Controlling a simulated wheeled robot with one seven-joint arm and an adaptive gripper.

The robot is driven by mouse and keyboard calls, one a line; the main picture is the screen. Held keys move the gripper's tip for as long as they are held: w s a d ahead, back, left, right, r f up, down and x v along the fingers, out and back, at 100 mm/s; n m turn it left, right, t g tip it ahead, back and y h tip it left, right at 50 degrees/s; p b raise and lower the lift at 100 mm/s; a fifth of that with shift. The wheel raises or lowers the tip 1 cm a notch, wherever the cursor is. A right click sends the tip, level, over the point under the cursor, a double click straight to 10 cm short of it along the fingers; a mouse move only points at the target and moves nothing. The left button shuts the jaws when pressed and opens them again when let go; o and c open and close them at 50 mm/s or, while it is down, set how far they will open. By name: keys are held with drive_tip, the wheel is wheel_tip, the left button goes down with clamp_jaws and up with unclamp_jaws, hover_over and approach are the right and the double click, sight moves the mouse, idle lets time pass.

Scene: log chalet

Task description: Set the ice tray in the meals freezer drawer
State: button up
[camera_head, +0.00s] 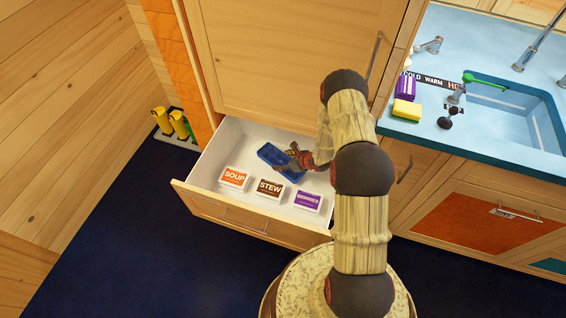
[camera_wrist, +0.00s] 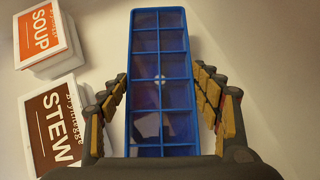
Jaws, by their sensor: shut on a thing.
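The blue ice tray (camera_head: 270,153) is inside the open white-lined freezer drawer (camera_head: 229,140), behind the row of labelled boxes. In the wrist view the ice tray (camera_wrist: 159,60) runs lengthwise between the fingers, its compartments showing. My gripper (camera_head: 296,160) reaches into the drawer from the right; in the wrist view my gripper (camera_wrist: 161,92) has its fingers against both long sides of the tray. It is shut on the tray. I cannot tell whether the tray touches the drawer floor.
In the drawer stand a SOUP box (camera_head: 234,179), a STEW box (camera_head: 269,190) and a box with a purple label (camera_head: 307,201). A blue sink counter (camera_head: 480,60) is at the right. Yellow boots (camera_head: 170,122) stand left of the drawer.

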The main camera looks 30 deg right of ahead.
drive_tip(key=shift+w+r, duration=0.15)
drive_tip(key=shift+r, duration=0.05)
drive_tip(key=shift+f, duration=0.1)
drive_tip(key=shift+f+b, duration=0.4)
drive_tip(key=shift+f, duration=0.2)
drive_tip(key=o, duration=1.7)
